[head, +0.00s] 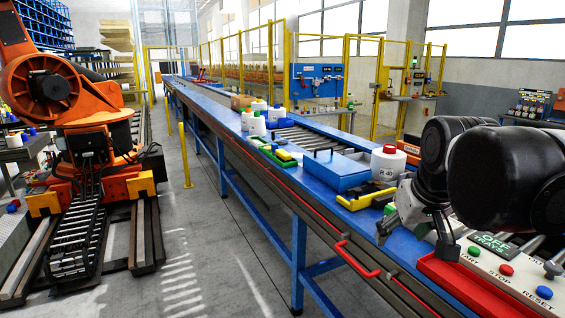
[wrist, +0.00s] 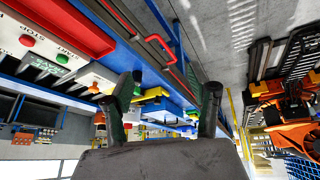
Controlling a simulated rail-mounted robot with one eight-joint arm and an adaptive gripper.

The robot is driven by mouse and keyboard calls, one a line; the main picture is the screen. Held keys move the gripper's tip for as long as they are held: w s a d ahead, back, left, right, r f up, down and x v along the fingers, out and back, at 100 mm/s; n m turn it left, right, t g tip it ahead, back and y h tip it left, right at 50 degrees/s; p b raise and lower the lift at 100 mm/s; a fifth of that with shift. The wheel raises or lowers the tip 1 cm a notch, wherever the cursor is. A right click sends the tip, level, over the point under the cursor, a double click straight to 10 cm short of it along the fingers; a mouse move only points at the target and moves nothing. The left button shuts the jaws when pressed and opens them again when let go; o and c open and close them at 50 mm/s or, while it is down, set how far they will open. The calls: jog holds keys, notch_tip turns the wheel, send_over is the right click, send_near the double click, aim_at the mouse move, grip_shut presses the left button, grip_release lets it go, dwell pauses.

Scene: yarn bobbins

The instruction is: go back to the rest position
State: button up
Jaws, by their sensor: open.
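My gripper (head: 415,235) hangs at the right of the head view, over the near part of the blue table (head: 395,258), beside the button panel. Its two fingers stand apart with nothing between them; the wrist view also shows the gripper (wrist: 168,90) open and empty. A white bobbin with a red top, marked R 40 (head: 386,168), stands behind it, next to a blue box (head: 333,170). Several white bobbins (head: 258,126) stand farther along the table.
A red-edged button panel (head: 504,270) lies just right of my gripper. A red handle (head: 357,259) juts from the table's front. An orange robot (head: 75,110) stands at left, across a clear aisle.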

jog(key=s+a+f+m+t, duration=0.1)
jog(key=s+a+f+t, duration=0.15)
jog(key=s+f, duration=0.95)
notch_tip(320, 180, up, 11)
jog(key=p, duration=1)
jog(key=shift+g, duration=0.45)
